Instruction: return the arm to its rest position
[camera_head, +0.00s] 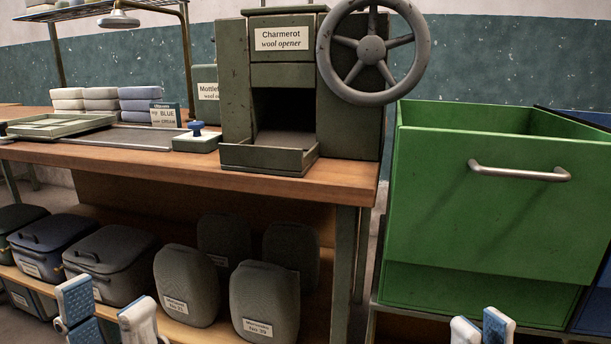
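My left gripper (107,308) is at the lower left edge of the head view, in front of the lower shelf. Its two white and blue fingers stand apart with nothing between them, so it is open. My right gripper (482,325) is at the bottom edge, in front of the green bin. Only its fingertips show. A blue pad face is visible and a narrow gap separates the fingers, so it looks open and empty. The rest of both arms is out of view.
A workbench (275,187) carries a wool opener (285,75) with a handwheel (371,50), a shallow tray (62,124) and stacked soft blocks (100,100). Lidded containers (110,263) and rounded grey bundles (264,301) fill the lower shelf. A green bin (490,235) stands right.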

